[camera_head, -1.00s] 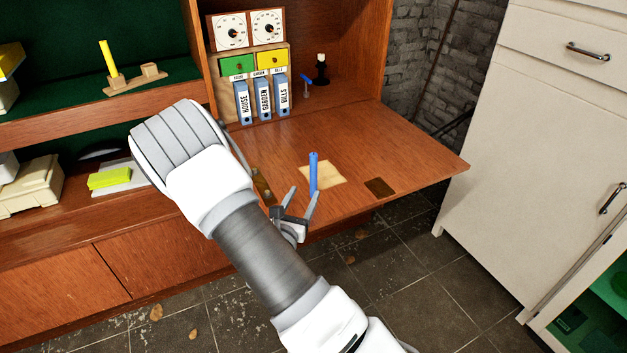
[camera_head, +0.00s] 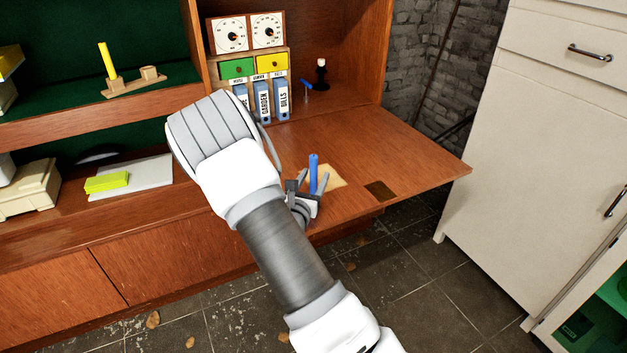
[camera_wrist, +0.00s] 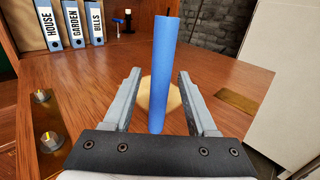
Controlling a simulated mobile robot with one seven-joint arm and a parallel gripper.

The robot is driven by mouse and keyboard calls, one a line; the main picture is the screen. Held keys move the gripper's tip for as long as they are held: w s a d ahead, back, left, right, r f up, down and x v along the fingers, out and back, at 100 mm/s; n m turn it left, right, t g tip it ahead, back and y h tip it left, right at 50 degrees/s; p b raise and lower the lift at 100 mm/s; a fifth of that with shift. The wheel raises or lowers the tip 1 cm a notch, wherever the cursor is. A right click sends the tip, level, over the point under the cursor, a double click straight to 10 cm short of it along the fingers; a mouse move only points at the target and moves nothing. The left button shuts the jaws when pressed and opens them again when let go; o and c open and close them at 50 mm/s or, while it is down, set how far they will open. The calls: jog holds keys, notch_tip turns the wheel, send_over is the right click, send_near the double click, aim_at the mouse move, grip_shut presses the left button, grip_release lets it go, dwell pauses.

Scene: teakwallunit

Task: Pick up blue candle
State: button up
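The blue candle (camera_head: 313,172) stands upright over a pale tan piece (camera_head: 333,177) on the fold-down wooden flap. In the wrist view the candle (camera_wrist: 161,75) rises between the two fingers of my gripper (camera_wrist: 157,95), with a visible gap on each side. My gripper (camera_head: 307,184) is open around the candle's lower part in the head view.
The wooden flap (camera_head: 400,160) is mostly clear. Blue binders (camera_head: 281,99), a small blue item (camera_head: 306,85) and a black holder with a white candle (camera_head: 321,73) stand behind. A white cabinet (camera_head: 520,140) is at right.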

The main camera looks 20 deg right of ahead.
grip_shut()
